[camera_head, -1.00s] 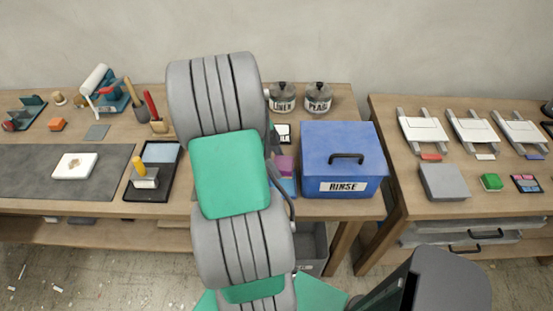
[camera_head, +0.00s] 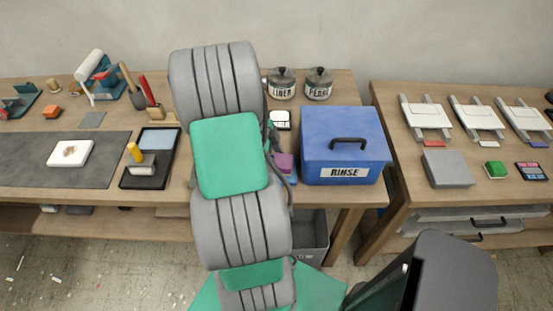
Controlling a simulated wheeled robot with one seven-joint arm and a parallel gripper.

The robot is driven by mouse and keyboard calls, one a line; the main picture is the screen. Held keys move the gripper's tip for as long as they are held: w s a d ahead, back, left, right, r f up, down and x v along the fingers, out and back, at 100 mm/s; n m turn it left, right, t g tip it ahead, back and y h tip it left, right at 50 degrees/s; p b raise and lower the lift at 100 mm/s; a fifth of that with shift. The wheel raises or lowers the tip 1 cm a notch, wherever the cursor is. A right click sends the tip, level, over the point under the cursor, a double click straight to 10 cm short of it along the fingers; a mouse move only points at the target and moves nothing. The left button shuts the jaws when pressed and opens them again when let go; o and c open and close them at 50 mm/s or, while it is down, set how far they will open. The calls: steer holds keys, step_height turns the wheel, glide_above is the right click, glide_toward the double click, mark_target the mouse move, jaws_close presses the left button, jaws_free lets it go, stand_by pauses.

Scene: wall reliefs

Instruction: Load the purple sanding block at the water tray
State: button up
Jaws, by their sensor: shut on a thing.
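The purple sanding block (camera_head: 284,164) shows just right of my arm, left of the blue rinse box. My gripper (camera_head: 276,144) is mostly hidden behind my arm; only a dark part shows at the arm's right edge, beside the block. It is shut on the block, though the fingertips are not clear. A small blue patch (camera_head: 293,180) shows just below the block and may be part of the water tray; the rest is hidden behind my arm. I cannot tell whether the block touches it.
The blue RINSE box (camera_head: 343,146) stands close on the right. Two lidded jars (camera_head: 319,84) and a white-faced card (camera_head: 280,120) are behind. A roller tray (camera_head: 151,158) and a grey mat (camera_head: 100,166) lie left. A second table (camera_head: 480,201) stands right, past a gap.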

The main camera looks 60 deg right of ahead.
mark_target(276, 160)
steer(key=shift+f+b, duration=0.5)
stand_by(0.7)
steer(key=shift+a+f+b, duration=0.1)
steer(key=shift+f+b, duration=0.05)
steer(key=shift+b, duration=0.15)
stand_by(1.2)
steer(key=shift+r+p, duration=1.9)
steer(key=shift+r, duration=1.75)
